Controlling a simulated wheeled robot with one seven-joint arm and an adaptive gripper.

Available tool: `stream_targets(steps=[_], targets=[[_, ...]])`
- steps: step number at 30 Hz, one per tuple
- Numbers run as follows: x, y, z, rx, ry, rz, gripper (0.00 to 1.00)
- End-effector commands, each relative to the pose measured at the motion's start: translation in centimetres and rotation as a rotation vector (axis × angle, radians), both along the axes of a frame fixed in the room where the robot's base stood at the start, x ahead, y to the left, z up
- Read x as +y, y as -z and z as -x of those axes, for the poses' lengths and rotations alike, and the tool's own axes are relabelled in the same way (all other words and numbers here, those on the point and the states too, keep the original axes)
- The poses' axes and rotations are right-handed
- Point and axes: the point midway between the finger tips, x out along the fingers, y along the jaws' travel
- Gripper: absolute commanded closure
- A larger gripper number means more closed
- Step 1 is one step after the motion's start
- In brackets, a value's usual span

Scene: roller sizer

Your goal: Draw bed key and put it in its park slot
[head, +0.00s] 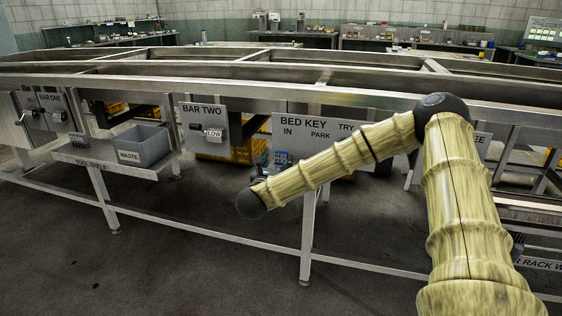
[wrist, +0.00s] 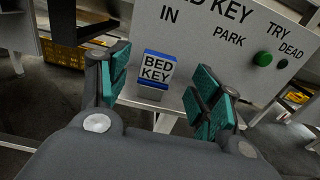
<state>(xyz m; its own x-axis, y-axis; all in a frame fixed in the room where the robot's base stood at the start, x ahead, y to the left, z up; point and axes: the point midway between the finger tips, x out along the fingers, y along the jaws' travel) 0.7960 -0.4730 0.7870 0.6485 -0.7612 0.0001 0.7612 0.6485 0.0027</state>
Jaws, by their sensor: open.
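The bed key (wrist: 157,69), a block with a white and blue label reading BED KEY, sits at the panel (wrist: 205,35) below the word IN. My gripper (wrist: 161,84) is open, with teal-padded fingers to the left and right of the key; I see no contact. In the head view the panel (head: 290,124) is partly behind my arm, and a small blue part of the key (head: 281,157) shows. My gripper (head: 258,170) there is mostly hidden by my wrist. The word PARK is right of IN; its slot is hidden or cannot be made out.
A green button (wrist: 262,58) is on the panel's right, near the words TRY DEAD. In the head view, a grey waste bin (head: 143,146) stands on the tool shelf (head: 88,158) at left. The BAR TWO panel (head: 203,112) is between. Frame legs (head: 307,235) reach the floor.

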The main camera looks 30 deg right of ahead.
Motion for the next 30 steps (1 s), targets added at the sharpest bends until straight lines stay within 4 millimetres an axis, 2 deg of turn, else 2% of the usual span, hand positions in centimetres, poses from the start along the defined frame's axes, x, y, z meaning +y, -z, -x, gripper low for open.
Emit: stream_targets(steps=[5,15,26,30], targets=[[-0.7,0.1,-0.6,0.001,0.0,0.001,0.36],[-3.7,0.4,-3.3,0.0,0.001,0.001,0.36],[-4.3,0.5,-3.7,0.002,-0.001,0.001,0.36],[-4.3,0.5,-3.7,0.002,-0.001,0.001,0.61]])
